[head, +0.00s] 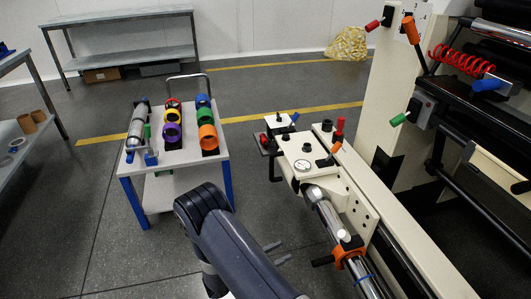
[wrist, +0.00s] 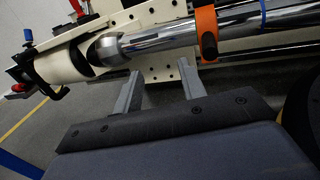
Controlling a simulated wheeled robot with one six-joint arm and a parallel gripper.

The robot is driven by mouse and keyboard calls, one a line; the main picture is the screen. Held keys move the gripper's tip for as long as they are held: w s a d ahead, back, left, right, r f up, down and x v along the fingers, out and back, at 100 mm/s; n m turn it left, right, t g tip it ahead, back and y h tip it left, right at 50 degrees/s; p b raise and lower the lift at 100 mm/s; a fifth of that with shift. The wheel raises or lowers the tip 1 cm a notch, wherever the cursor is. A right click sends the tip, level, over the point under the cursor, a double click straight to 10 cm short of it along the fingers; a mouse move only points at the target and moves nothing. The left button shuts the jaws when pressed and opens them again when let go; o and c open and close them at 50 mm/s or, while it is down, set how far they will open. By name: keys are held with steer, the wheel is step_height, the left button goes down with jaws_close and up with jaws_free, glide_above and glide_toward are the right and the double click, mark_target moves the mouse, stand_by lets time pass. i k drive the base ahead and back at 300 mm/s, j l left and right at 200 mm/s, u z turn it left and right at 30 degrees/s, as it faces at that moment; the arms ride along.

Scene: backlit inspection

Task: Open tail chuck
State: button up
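A steel shaft (head: 328,218) runs along the cream machine; its rounded end meets a cream housing with a gauge (head: 302,165). I take this end as the tail chuck, which shows in the wrist view as a grey collar (wrist: 108,48) in a cream sleeve (wrist: 65,62). An orange clamp (head: 350,257) with a black handle (head: 322,262) sits around the shaft, also in the wrist view (wrist: 207,22). My gripper (head: 284,250) is empty, left of the shaft. In the wrist view its fingers (wrist: 161,75) are apart below the shaft. I cannot tell whether the chuck is open.
A white cart (head: 163,188) with coloured rings and a metal cylinder stands to the left. Red and orange handles (head: 336,147) rise from the housing. The tall machine frame (head: 385,90) blocks the right. Grey floor (head: 110,225) is free around the cart.

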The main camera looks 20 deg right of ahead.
mark_target(301, 158)
steer(key=i+j, duration=0.1)
steer(key=i, duration=1.2)
steer(key=j+z, duration=0.05)
